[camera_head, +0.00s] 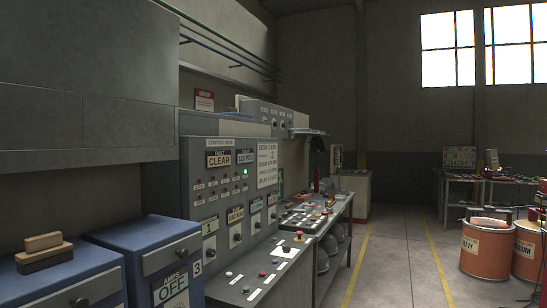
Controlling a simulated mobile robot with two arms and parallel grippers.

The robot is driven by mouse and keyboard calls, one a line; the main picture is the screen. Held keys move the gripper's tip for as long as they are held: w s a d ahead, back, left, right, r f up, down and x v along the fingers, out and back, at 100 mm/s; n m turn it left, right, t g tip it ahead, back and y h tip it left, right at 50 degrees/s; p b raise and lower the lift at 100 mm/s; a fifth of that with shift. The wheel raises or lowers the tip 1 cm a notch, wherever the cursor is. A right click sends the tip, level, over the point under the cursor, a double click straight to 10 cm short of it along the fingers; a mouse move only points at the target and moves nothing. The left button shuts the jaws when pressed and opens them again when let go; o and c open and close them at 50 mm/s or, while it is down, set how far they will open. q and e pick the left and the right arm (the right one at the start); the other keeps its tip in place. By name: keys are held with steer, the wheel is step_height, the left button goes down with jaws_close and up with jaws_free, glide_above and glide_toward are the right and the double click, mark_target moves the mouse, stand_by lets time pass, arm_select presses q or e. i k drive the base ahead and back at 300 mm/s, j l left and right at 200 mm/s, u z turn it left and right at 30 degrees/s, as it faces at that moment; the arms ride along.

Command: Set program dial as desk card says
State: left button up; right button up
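The control desk (190,172) stands left of the middle, its upright panel facing right. The desk card (267,165) is a white sheet at the panel's right end. Its heading reads "DESK CARD" and one line seems to show a 2; the other lines are too small to read surely. A row of dark dials sits low on the panel under small label plates. The leftmost dial (209,242) has a pale green plate reading 1. Another dial (237,237) is right of it. I cannot tell which is the program dial. Neither gripper is in view.
Blue cabinets (150,235) stand at the front left; one reads "AMPS OFF". A wooden-topped brush or block (43,242) lies on the nearest one. A workbench (318,213) adjoins the desk. Orange drums (485,250) stand at right. The floor aisle (395,265) between yellow lines is clear.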

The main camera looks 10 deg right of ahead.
mark_target(211, 252)
steer(key=i+l, duration=0.15)
steer(key=l, duration=0.15)
steer(key=i+l+u, duration=0.1)
steer(key=l, duration=0.25)
steer(key=i+l, duration=0.25)
steer(key=i+l+u, duration=0.1)
steer(key=l, duration=0.3)
steer(key=i+l, duration=0.2)
steer(key=l, duration=0.15)
steer(key=i+l+u, duration=0.1)
steer(key=l, duration=0.25)
steer(key=i+l, duration=0.2)
steer(key=l, duration=0.15)
steer(key=i+l+u, duration=0.1)
steer(key=l, duration=0.25)
